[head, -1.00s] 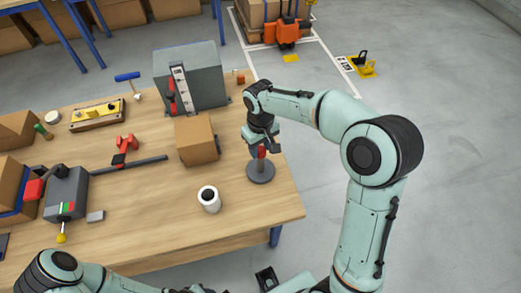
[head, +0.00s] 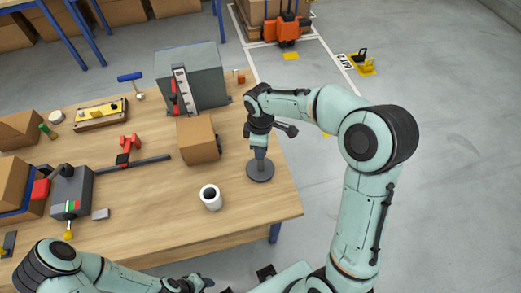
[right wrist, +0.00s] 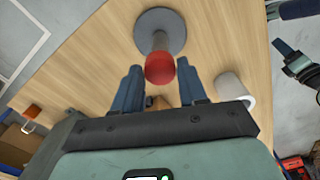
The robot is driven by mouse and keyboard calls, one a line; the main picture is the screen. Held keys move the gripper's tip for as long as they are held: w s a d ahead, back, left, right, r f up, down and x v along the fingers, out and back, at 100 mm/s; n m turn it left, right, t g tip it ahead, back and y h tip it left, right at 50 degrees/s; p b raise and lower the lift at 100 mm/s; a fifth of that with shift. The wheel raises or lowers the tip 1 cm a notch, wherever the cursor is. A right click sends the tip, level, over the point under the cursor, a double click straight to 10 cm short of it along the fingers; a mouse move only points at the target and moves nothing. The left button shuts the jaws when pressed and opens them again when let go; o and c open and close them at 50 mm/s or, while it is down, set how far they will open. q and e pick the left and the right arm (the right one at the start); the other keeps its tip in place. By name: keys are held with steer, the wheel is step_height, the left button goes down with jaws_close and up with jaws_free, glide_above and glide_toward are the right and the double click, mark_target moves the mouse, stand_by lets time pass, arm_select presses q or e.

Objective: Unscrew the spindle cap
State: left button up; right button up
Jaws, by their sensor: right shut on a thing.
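The spindle is a grey post on a round grey base (head: 260,171), standing upright near the right edge of the wooden table. Its red cap (right wrist: 160,69) shows on top of the post in the right wrist view, between the two fingers. My right gripper (head: 259,150) is over the spindle from above and shut on the cap. In the head view the gripper hides the cap. The spindle base also shows in the right wrist view (right wrist: 160,24). My left gripper (head: 196,284) is low at the bottom edge of the head view, away from the spindle; its fingers are unclear.
A white cylinder with a dark top (head: 211,197) stands left of the spindle. A cardboard box (head: 198,139) and a large grey machine (head: 192,76) stand behind it. A red clamp on a dark bar (head: 126,150) lies further left. The front table area is clear.

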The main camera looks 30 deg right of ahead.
steer(key=n+p, duration=0.2)
steer(key=n, duration=0.5)
steer(key=shift+r, duration=0.1)
steer(key=n+p, duration=0.1)
steer(key=n, duration=0.1)
steer(key=shift+n, duration=0.3)
arm_select(q)
steer(key=w+r, duration=0.3)
steer(key=shift+w+r, duration=0.25)
steer(key=shift+r, duration=0.15)
arm_select(e)
steer(key=o, duration=0.8)
